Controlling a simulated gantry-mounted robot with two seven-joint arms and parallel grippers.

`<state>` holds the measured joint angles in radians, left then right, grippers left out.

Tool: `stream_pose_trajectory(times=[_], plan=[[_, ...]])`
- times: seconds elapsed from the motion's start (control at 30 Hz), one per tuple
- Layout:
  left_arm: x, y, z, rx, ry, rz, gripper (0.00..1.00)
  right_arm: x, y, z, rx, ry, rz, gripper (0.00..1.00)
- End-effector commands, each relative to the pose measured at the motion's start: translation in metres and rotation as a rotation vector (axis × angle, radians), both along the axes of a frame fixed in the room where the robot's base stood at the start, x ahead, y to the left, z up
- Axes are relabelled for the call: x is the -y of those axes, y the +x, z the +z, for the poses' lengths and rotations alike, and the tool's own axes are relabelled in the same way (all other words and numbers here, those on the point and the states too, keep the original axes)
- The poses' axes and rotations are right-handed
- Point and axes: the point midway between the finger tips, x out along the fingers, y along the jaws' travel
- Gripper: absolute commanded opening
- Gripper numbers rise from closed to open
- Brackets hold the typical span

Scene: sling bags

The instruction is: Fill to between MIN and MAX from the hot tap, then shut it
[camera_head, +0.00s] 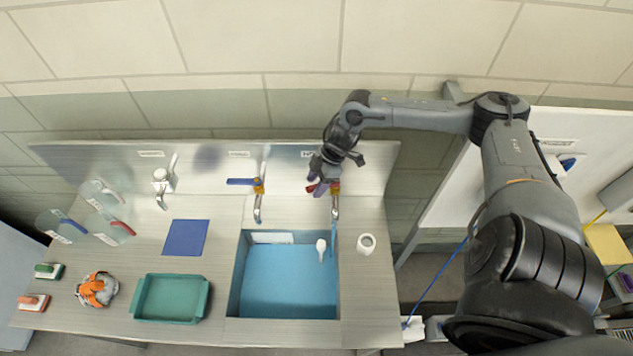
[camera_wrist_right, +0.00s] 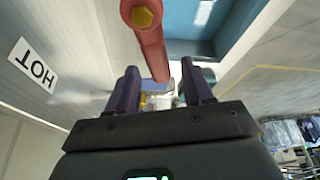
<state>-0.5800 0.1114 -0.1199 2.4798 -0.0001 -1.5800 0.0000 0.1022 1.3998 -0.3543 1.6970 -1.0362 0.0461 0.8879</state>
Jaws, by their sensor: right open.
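The hot tap's red lever (camera_wrist_right: 150,45) runs down between the two purple fingers of my right gripper (camera_wrist_right: 160,85) in the right wrist view. The fingers are open, with a gap on each side of the lever. A HOT label (camera_wrist_right: 35,63) is on the wall panel beside it. In the head view my right gripper (camera_head: 322,187) is at the hot tap (camera_head: 335,208) and partly hides its lever. A thin blue streak, apparently water, drops below the spout. The sink basin (camera_head: 234,290) looks blue inside; its level marks are unreadable. My left gripper is out of view.
A cold tap (camera_head: 258,205) with a blue lever (camera_head: 240,182) stands left of the hot one. A white cup (camera_head: 366,244) is right of the basin. A green tray (camera_head: 171,318), blue mat (camera_head: 186,238), orange item (camera_head: 97,289) and clear jugs (camera_head: 108,212) occupy the left counter.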

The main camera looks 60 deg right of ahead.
Motion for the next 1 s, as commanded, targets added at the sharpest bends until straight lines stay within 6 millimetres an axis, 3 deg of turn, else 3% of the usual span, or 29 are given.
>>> stream_pose_trajectory(times=[0.2, 0.53, 0.8, 0.93, 1.0], plan=[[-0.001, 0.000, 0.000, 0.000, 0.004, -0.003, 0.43, 0.000, 0.000, 0.000, 0.000, 0.000, 0.000, 0.50], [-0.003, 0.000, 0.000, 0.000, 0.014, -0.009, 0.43, 0.000, 0.000, 0.000, 0.000, 0.000, 0.000, 0.00], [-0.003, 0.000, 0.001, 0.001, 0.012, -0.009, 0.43, 0.000, 0.000, 0.001, 0.000, 0.000, -0.003, 0.00], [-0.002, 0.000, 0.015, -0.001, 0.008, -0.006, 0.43, 0.002, 0.002, 0.005, 0.000, 0.000, -0.054, 0.00], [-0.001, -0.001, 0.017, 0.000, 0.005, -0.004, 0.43, -0.001, 0.012, 0.001, 0.003, 0.007, -0.113, 0.00]])
